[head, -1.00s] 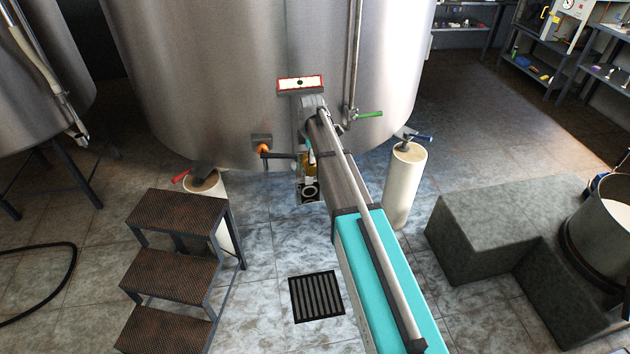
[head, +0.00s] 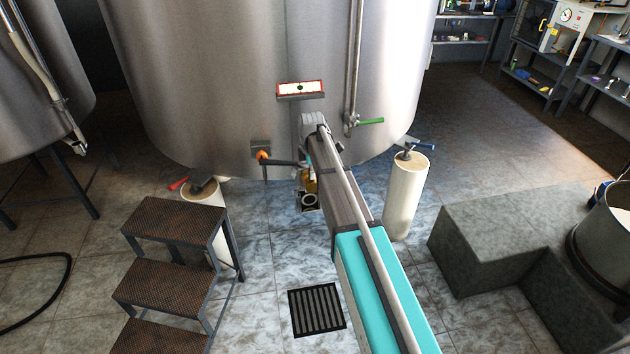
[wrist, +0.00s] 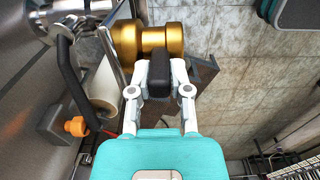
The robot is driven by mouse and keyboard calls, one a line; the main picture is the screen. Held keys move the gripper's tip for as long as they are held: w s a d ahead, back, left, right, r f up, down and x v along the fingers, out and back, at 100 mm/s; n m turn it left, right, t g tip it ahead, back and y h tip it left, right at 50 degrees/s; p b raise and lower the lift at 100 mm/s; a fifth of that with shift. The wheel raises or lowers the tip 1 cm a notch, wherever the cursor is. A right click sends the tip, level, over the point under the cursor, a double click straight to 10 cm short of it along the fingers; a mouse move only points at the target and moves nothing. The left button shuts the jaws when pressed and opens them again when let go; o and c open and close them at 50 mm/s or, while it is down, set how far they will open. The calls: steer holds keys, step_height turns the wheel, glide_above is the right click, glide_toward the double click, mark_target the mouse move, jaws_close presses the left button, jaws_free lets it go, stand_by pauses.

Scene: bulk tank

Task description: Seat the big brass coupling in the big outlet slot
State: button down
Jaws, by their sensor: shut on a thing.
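The big brass coupling (wrist: 147,40) lies across the top of the wrist view, a wide gold body with flanged ends.
The steel tank (head: 220,80) fills the back. Pale posts (head: 405,195) stand under the tank. Steps (head: 170,260) are at left, grey blocks (head: 490,240) at right. A floor drain (head: 316,311) lies in front.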

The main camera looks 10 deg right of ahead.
mark_target(312, 182)
steer(key=shift+f+b, duration=1.8)
steer(key=shift+f, duration=0.1)
steer(key=shift+f+b, duration=0.6)
steer(key=shift+b, duration=0.05)
steer(key=c, duration=0.6)
jaws_free()
steer(key=shift+o, duration=0.2)
steer(key=shift+r, duration=0.15)
step_height(312, 182, up, 13)
steer(key=p, duration=1.3)
steer(key=shift+s, duration=0.1)
